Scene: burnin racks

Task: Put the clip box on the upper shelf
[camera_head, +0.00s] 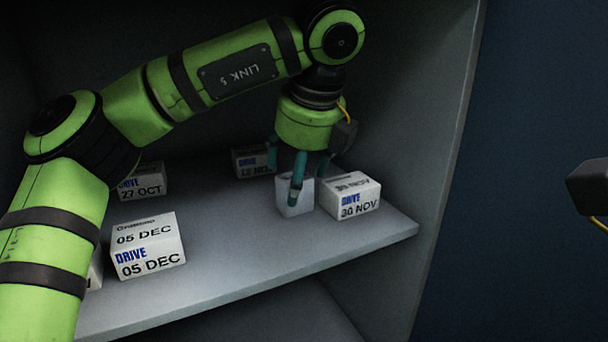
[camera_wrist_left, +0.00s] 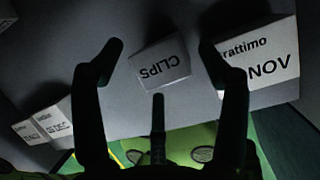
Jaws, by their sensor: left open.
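The clip box (camera_head: 292,204) is a small white box on the shelf (camera_head: 235,240), just left of the 30 NOV drive box. In the left wrist view the clip box (camera_wrist_left: 163,72) shows the word CLIPS. My left gripper (camera_head: 298,172) points down over it from above. Its dark fingers are open around the box. In the left wrist view, gaps show between the fingertips and the box sides. My right gripper is not in view.
The 30 NOV drive box (camera_head: 352,195) stands close on the right. The 05 DEC box (camera_head: 148,246) is at front left. The 27 OCT box (camera_head: 143,181) and another drive box (camera_head: 252,161) stand behind. A side wall (camera_head: 425,130) bounds the right. Bare shelf lies left of the clip box.

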